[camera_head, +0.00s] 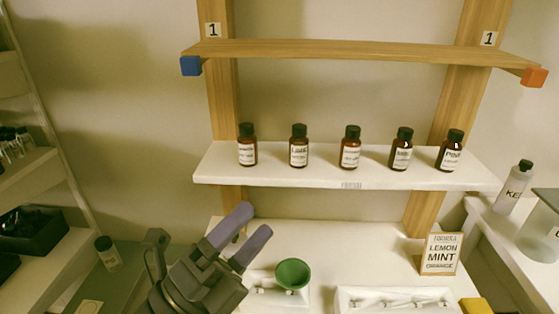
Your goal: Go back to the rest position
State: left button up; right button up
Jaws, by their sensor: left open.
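My left gripper (244,238) shows at the lower middle, with two purple-grey fingers pointing up and to the right. The fingers are apart with nothing between them. It is in front of and below the white shelf, above the white lower surface (340,245). Several brown bottles with black caps stand upright in a row on the white shelf (345,180); one is the leftmost bottle (247,146), another the middle bottle (350,148), another the rightmost bottle (450,151). My right gripper is not in view.
A wooden shelf (350,50) above is empty. A green funnel or cup (292,274) sits close to my left gripper. A clear bottle (513,187) stands at right, and a small bottle (107,253) stands at left.

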pick_arm(q)
jog(key=w+a+f+n+t+y, duration=0.4)
jog(key=a+n+y, duration=0.3)
jog(key=n+y, duration=0.6)
jog(key=s+a+f+n+g+y, duration=0.25)
jog(key=f+n+g, duration=0.2)
jog(key=f, duration=0.25)
jog(key=s+a+f+n+g+y, duration=0.2)
jog(key=a+f+n+g+y, duration=0.1)
jog(key=f+n, duration=0.35)
jog(key=s+d+f+n+g+h, duration=0.2)
jog(key=s+f+n+g, duration=0.1)
jog(key=s+f+g, duration=1)
jog(key=s+f+t, duration=0.2)
jog(key=s+f, duration=0.2)
jog(key=f, duration=1)
jog(key=s+a+f+g, duration=0.1)
jog(key=s+a+f, duration=0.2)
jog(key=s+f, duration=0.9)
jog(key=shift+s+a+m, duration=0.2)
jog(key=shift+s+m, duration=0.2)
jog(key=shift+s, duration=0.5)
